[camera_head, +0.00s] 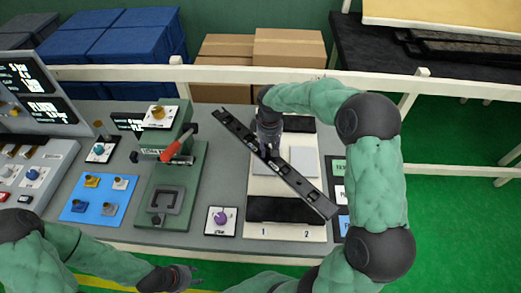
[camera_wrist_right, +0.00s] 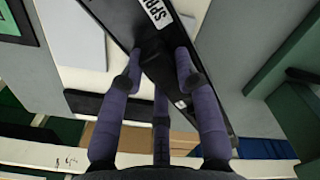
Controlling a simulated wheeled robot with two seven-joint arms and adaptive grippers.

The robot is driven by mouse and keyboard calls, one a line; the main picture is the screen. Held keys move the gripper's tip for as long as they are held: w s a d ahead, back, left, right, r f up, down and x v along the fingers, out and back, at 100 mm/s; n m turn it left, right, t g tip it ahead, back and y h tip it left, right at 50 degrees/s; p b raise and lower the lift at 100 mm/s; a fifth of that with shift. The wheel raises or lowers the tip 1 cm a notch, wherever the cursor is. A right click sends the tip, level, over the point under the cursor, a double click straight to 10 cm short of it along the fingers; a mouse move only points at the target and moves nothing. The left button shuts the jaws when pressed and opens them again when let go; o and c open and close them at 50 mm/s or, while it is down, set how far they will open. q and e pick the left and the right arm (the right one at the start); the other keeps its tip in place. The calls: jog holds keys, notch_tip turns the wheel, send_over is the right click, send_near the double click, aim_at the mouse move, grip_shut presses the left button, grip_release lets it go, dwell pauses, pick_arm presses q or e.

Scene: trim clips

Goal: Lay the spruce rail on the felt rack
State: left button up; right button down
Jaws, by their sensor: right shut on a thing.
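The spruce rail (camera_head: 308,190) is a long dark bar, held diagonally above the rack from far left to near right. In the right wrist view the rail (camera_wrist_right: 155,45) bears a white label starting "SPR". My right gripper (camera_head: 268,148) is shut on it near its middle; its fingers (camera_wrist_right: 160,75) press against the rail. The felt rack (camera_head: 257,233) is a cream board with black strips at front and back, pale pads between, and the marks 1 and 2. The rail hides part of it. My left gripper (camera_head: 188,274) is low at the front, away from the rail; its finger opening is unclear.
A green press (camera_head: 180,200) with a red lever (camera_head: 178,150) stands left of the rack. A purple knob panel (camera_head: 221,219) sits between them. A blue plate (camera_head: 95,198) with small fixtures lies further left. Labelled coloured cards (camera_head: 339,193) lie right of the rack. A cream rail (camera_head: 225,74) runs behind.

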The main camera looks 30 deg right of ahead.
aim_at(269, 158)
jog(key=f, duration=0.4)
jog(key=shift+s+f+b, duration=0.25)
jog(key=shift+f+b, duration=0.05)
jog(key=shift+f, duration=0.1)
notch_tip(269, 158, down, 4)
jog(key=shift+s+f+b, duration=0.1)
jog(key=shift+b, duration=0.2)
jog(key=shift+f, duration=0.3)
jog(key=shift+r, duration=0.1)
jog(key=c, duration=0.9)
grip_release()
jog(key=shift+f, duration=0.2)
jog(key=shift+r, duration=0.1)
